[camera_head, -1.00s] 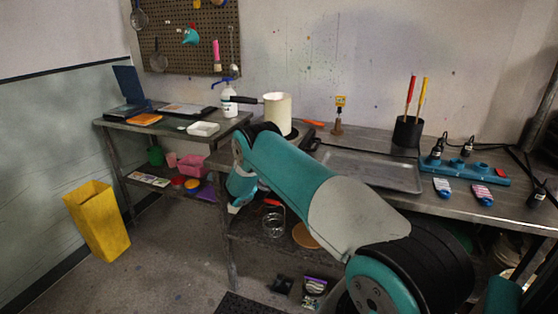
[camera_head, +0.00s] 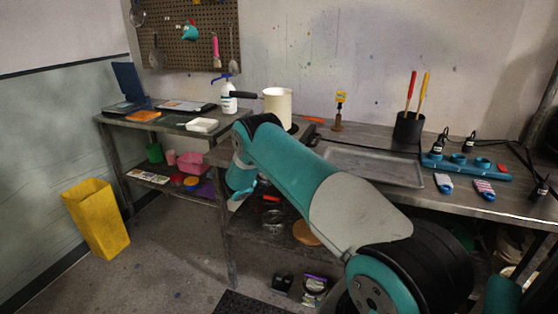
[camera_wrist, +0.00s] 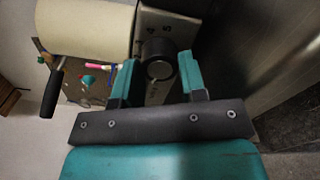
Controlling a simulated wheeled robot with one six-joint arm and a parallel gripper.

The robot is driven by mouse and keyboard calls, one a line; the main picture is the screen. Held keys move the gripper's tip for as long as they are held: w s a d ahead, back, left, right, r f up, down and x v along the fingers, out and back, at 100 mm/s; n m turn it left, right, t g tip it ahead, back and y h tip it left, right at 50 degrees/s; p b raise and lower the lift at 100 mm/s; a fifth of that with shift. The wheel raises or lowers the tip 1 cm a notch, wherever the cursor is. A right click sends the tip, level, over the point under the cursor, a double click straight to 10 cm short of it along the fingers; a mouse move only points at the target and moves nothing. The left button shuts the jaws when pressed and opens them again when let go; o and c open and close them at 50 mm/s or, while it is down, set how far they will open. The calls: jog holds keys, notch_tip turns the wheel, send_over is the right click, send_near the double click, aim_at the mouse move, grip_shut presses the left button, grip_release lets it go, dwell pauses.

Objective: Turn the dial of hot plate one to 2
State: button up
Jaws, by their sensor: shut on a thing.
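The black round dial (camera_wrist: 158,60) sits on the pale metal front panel of the hot plate (camera_wrist: 168,22) in the wrist view. Faint marks show on the panel beside it, too small to read for certain. My gripper (camera_wrist: 158,68) has one teal finger on each side of the dial and is shut on it. The dial's pointer setting cannot be made out. A cream pot (camera_head: 278,104) with a black handle stands on the hot plate in the head view; the pot (camera_wrist: 85,25) also shows in the wrist view. My arm hides the dial in the head view.
A metal tray (camera_head: 372,166) lies on the bench right of the hot plate. A black tool cup (camera_head: 408,128) stands behind it. A white spray bottle (camera_head: 228,98) and a white dish (camera_head: 202,126) are on the left table. A yellow bin (camera_head: 95,218) stands on the floor.

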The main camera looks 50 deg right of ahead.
jog(key=m+b, duration=0.4)
jog(key=b, duration=0.1)
jog(key=m+b, duration=0.3)
jog(key=shift+f, duration=0.4)
jog(key=m+b, duration=0.3)
jog(key=b, duration=0.1)
jog(key=shift+r+m+b, duration=0.1)
jog(key=shift+m+b, duration=0.2)
jog(key=shift+m, duration=0.1)
jog(key=shift+r+m+b, duration=0.15)
jog(key=shift+m+b, duration=0.55)
jog(key=shift+r, duration=0.1)
jog(key=o, duration=0.6)
jog(key=shift+o, duration=0.2)
jog(key=b+v, duration=0.4)
jog(key=v, duration=1.3)
jog(key=shift+a, duration=0.25)
